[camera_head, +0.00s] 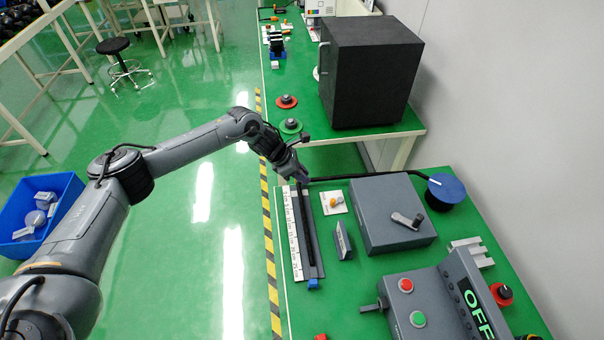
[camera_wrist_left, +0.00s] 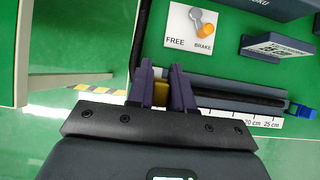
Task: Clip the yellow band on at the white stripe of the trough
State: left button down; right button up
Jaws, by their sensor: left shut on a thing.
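My left gripper (camera_head: 299,180) is at the far end of the trough (camera_head: 313,240) in the head view. In the left wrist view, the two purple fingers of my left gripper (camera_wrist_left: 165,88) are shut on the yellow band (camera_wrist_left: 161,93). The band is partly hidden by the fingers, and it does not show clearly in the head view. The trough (camera_wrist_left: 225,96) runs to the right from the fingers, with a black cable lying in it. I cannot make out a separate white stripe on the trough. My right gripper is not in view.
A white ruler strip (camera_head: 293,237) lies along the trough, and a blue piece (camera_head: 313,284) sits at its near end. A FREE/BRAKE lever plate (camera_head: 335,203), a small sign (camera_head: 343,240), a grey box with a crank (camera_head: 385,210) and a blue reel (camera_head: 446,190) stand right.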

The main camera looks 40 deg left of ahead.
pick_arm(q)
jog(key=shift+f, duration=0.1)
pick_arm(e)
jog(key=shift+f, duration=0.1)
pick_arm(q)
jog(key=shift+f+b, duration=1.1)
jog(key=shift+f, duration=0.2)
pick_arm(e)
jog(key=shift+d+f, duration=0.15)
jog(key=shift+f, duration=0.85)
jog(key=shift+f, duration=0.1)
pick_arm(q)
jog(key=shift+f+b, duration=0.8)
jog(key=shift+f, duration=0.05)
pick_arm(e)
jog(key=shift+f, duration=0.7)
pick_arm(q)
jog(key=shift+s+f+b, duration=0.1)
jog(key=shift+f+b, duration=0.55)
jog(key=shift+f, duration=0.25)
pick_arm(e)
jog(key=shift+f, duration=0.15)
pick_arm(q)
jog(key=shift+r, duration=0.2)
